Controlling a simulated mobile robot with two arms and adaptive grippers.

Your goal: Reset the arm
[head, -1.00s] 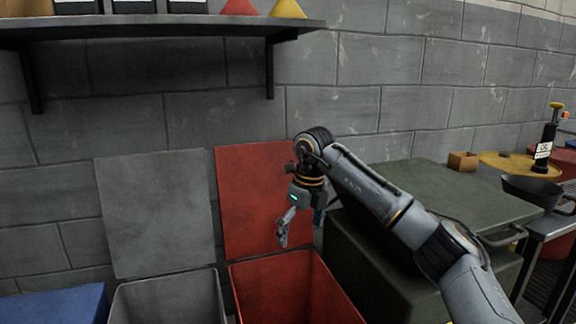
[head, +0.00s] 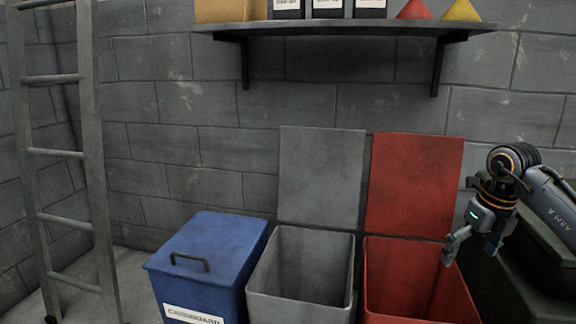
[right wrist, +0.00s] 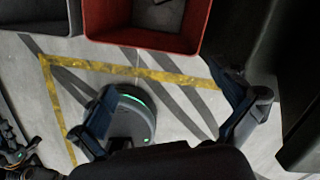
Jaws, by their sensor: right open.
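My right arm comes in from the right edge of the head view, bent at the wrist. My right gripper (head: 472,248) hangs down, open and empty, over the right side of the open red bin (head: 420,318). In the right wrist view its two fingers (right wrist: 165,125) are spread apart, with floor and part of my base between them. The red bin's rim (right wrist: 140,40) shows at the top of that view.
An open grey bin (head: 300,300) and a closed blue cardboard bin (head: 205,265) stand left of the red bin. A ladder (head: 95,190) leans at the far left. A shelf (head: 340,28) with boxes and cones is above. A dark green chest (head: 530,265) stands at right.

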